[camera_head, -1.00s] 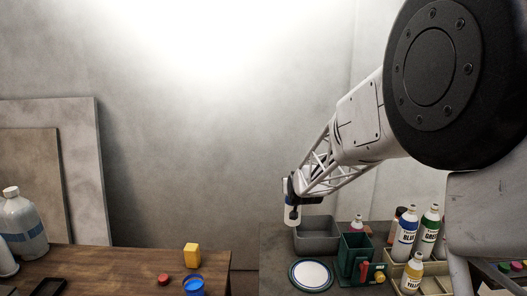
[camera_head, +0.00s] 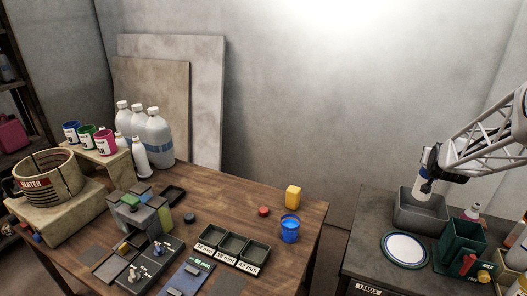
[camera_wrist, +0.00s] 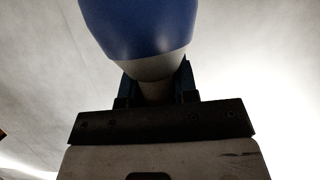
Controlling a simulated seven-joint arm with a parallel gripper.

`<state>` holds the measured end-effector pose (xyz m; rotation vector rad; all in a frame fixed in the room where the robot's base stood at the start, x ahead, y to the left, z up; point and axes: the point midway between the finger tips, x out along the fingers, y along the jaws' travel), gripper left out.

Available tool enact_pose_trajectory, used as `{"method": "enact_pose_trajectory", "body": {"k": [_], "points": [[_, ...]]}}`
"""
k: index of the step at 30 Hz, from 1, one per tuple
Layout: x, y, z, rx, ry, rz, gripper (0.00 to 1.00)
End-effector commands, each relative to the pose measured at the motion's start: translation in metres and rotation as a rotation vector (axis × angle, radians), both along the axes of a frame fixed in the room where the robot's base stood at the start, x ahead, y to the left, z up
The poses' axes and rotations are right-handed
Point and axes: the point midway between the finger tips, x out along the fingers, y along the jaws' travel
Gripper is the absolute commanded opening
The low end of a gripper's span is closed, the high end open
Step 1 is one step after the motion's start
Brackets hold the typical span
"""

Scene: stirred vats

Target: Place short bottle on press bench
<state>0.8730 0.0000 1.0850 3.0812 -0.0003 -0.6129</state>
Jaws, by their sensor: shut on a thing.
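My gripper (camera_head: 430,175) is at the right of the head view, above the grey bin on the dark bench. It is shut on a small white bottle (camera_head: 422,187), which hangs roughly upright. In the wrist view the bottle (camera_wrist: 138,28) shows a blue part and a pale narrower part between the fingers (camera_wrist: 157,90). Its label cannot be read. The wooden bench (camera_head: 270,190) stands to the left, with a small press-like device (camera_head: 138,213) on it. I cannot tell for certain which surface is the press bench.
The grey bin (camera_head: 402,205), a white-topped round plate (camera_head: 405,249) and a green container (camera_head: 462,240) stand on the dark bench (camera_head: 365,225). A gap separates the benches.

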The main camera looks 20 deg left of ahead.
Motion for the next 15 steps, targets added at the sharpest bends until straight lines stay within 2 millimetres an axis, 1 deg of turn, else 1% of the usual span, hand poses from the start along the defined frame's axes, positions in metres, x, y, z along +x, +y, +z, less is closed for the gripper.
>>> {"method": "enact_pose_trajectory", "body": {"k": [5, 8, 11, 14, 15], "points": [[0.000, 0.001, 0.001, -0.001, -0.001, 0.001, 0.00], [0.001, 0.005, 0.002, 0.000, -0.001, 0.008, 0.00], [0.002, 0.015, 0.005, 0.000, -0.001, 0.019, 0.00], [0.003, 0.029, 0.009, 0.000, -0.001, 0.038, 0.00], [0.004, 0.037, 0.011, 0.001, -0.002, 0.048, 0.00]]}}
